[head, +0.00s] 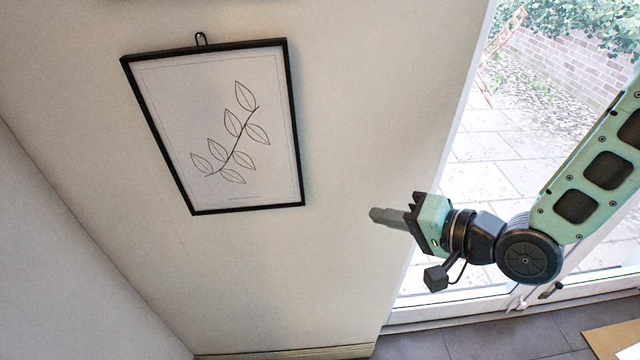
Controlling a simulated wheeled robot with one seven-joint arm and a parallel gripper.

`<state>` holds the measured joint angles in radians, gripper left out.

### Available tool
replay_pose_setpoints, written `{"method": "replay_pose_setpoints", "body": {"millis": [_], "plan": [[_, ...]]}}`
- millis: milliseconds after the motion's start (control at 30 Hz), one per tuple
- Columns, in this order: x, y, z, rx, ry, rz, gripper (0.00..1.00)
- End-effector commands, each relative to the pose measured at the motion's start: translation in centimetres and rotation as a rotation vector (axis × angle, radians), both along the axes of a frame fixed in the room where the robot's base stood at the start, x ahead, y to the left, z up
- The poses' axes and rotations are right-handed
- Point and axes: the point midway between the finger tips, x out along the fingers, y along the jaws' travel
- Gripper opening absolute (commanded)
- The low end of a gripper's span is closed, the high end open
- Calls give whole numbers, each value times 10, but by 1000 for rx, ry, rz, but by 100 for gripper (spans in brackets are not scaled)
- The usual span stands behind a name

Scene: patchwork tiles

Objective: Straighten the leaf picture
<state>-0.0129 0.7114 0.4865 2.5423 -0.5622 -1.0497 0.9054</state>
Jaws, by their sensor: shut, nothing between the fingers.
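The leaf picture (228,130) hangs on the pale wall in the head view, left of centre. It has a thin black frame, a white sheet and a line drawing of a leafy sprig. A small dark hanger loop (201,39) shows above its top edge. The top and bottom edges rise towards the right in this steep, slanted view; how much of that is real tilt I cannot tell. My gripper (374,214) is shut and empty. It points left, to the right of the frame's lower right corner, apart from the picture in view.
A glazed door (500,170) with a white frame stands at the right, behind my arm. A side wall (60,260) meets the picture wall at the left. Grey floor tiles (480,345) and a tan mat edge (615,338) lie below. The wall around the picture is bare.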

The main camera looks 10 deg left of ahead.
Motion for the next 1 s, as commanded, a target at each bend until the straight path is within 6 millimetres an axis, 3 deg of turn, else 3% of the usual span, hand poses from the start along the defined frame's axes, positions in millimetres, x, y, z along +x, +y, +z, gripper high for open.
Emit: {"method": "replay_pose_setpoints", "body": {"millis": [200,467,900,1000], "plan": [[6,-2,15,366,102,-86,0],[13,6,24,455,121,-98,0],[54,80,23,451,119,-98,0],[52,97,22,450,122,-95,0]]}}
